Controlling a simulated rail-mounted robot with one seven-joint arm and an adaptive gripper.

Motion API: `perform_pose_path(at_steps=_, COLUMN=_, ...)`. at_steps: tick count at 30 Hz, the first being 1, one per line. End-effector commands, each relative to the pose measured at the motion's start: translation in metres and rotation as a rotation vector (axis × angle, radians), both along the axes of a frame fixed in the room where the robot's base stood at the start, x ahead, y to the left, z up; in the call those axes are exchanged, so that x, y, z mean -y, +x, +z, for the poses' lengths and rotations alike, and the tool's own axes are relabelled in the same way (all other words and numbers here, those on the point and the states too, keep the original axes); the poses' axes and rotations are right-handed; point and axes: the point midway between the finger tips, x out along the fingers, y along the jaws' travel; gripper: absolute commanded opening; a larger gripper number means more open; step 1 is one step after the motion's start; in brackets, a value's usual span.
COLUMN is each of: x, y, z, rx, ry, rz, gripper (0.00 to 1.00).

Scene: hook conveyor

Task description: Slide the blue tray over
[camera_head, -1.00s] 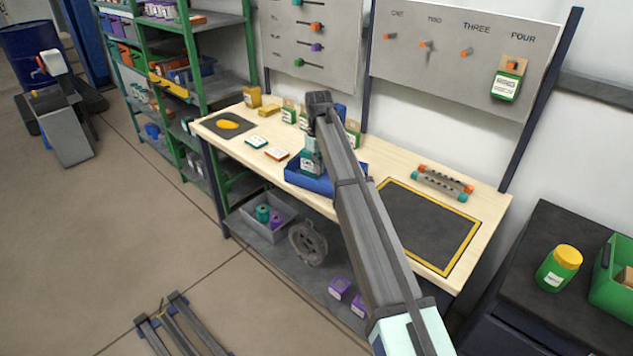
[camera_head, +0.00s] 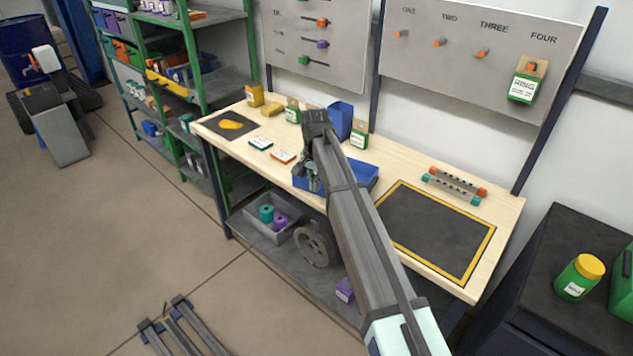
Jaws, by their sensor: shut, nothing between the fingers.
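The blue tray (camera_head: 362,176) lies on the wooden workbench, a little left of the yellow-edged dark mat (camera_head: 436,231). My arm crosses in front of it and hides its middle. My gripper (camera_head: 309,182) is shut and points down at the left part of the tray. It appears at or just above the tray's left end, and I cannot tell whether it touches the tray. The contents of the tray are mostly hidden.
Two small cards (camera_head: 283,157) lie left of the tray. A blue bin (camera_head: 341,120) and green-labelled packs (camera_head: 358,138) stand behind it. Orange-and-teal-ended bars (camera_head: 455,187) lie behind the mat. The mat is bare. A pegboard (camera_head: 477,55) rises at the back.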

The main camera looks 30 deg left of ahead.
Motion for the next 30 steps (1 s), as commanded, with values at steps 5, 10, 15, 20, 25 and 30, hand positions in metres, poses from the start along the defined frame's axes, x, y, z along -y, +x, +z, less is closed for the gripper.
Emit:
perform_pose_path(at_steps=5, x=0.001, y=-0.001, z=-0.031, rx=-0.003, ry=-0.003, rz=0.001, gripper=0.0)
perform_pose_path(at_steps=10, x=0.001, y=-0.001, z=-0.064, rx=-0.002, ry=-0.002, rz=0.002, gripper=0.0)
perform_pose_path(at_steps=15, x=0.0, y=0.017, z=-0.075, rx=0.0, ry=-0.001, rz=0.001, gripper=0.0)
perform_pose_path(at_steps=20, x=0.002, y=0.033, z=-0.076, rx=-0.001, ry=-0.001, rz=0.002, gripper=0.0)
perform_pose_path(at_steps=25, x=0.003, y=0.04, z=-0.077, rx=0.0, ry=0.0, rz=0.002, gripper=0.0)
perform_pose_path(at_steps=30, x=0.004, y=0.04, z=-0.078, rx=0.0, ry=0.0, rz=0.002, gripper=0.0)
